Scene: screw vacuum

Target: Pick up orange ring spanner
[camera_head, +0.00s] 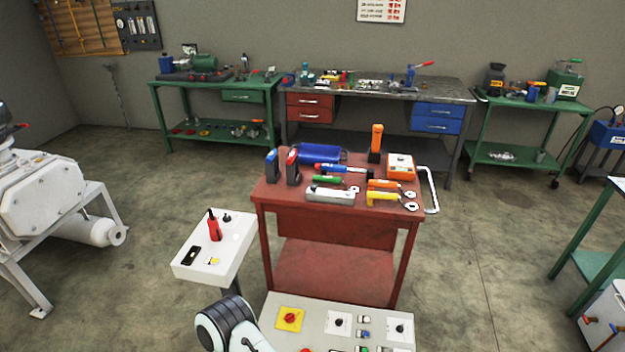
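The orange ring spanner (384,184) lies on the right part of the red workbench top (275,193), with its metal ring end pointing right. A yellow-handled spanner (382,197) lies just in front of it, and the two are very close together. A green-handled spanner (327,180) lies further left on the same top. Neither of my grippers is in view. A white and dark arm link of mine shows at the bottom, well short of the workbench.
Behind the spanners stand an orange upright tool (376,142) and an orange box (400,166). A grey tool (330,195) lies at the front edge. A metal handle (431,190) curves off the right side. A control panel (282,338) and white stand (228,252) are nearer.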

